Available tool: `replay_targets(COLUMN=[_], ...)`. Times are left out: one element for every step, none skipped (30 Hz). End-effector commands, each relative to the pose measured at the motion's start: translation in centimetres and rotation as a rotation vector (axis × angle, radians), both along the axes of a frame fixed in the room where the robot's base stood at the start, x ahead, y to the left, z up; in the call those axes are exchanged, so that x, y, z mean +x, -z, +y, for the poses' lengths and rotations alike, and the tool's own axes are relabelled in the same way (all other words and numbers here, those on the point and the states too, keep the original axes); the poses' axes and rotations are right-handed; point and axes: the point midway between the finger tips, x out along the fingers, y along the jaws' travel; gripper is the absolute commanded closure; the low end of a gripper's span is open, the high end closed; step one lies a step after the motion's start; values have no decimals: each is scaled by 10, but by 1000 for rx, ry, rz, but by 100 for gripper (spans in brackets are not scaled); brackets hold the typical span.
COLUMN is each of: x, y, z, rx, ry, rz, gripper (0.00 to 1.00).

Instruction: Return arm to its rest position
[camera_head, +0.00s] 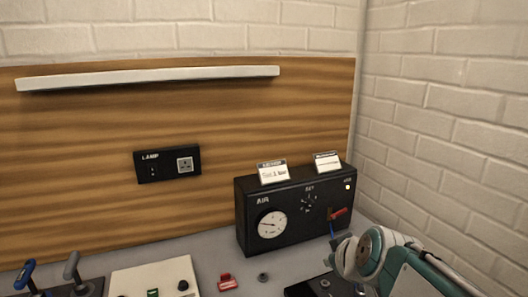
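My arm, teal and white, enters at the lower right. The gripper end (340,258) is in front of the lower right part of a black box (292,221) marked AIR. The fingers are small and partly hidden by my arm, so I cannot tell if they are open or shut. A red lever (339,213) is on the right of the box front, just above the gripper end. A thin blue piece (332,230) shows between them; I cannot tell what it belongs to or whether anything touches.
The box has a round gauge (271,224) and two cards on top. A cream panel (150,279), blue and grey levers, a red item (228,282) and a small grey knob (263,277) are at the front. A brick wall (455,120) stands on the right.

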Motion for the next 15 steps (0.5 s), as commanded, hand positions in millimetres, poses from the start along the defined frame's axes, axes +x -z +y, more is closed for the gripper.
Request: replay_targets(x=[-19, -30, -45, -55, -66, -80, -91, -101, -115, -124, -132, -142, -148, -154, -159], y=[2, 5, 8, 11, 14, 18, 21, 24, 29, 32, 36, 39, 42, 44, 46], z=[1, 0, 0, -1, -2, -3, -4, -6, -8, -10, -12, -14, -16, -17, -19], rx=[21, 34, 50, 60, 71, 83, 91, 97, 106, 111, 116, 120, 123, 125, 128], ry=[23, 41, 66, 86, 109, 140, 165, 190, 226, 252, 278, 308, 329, 348, 369], rz=[32, 55, 87, 110, 132, 162, 184, 205, 233, 251, 267, 286, 298, 309, 319], gripper=[100, 100, 100, 100, 100, 100, 100, 100, 100, 100, 100, 100, 100, 100, 100])
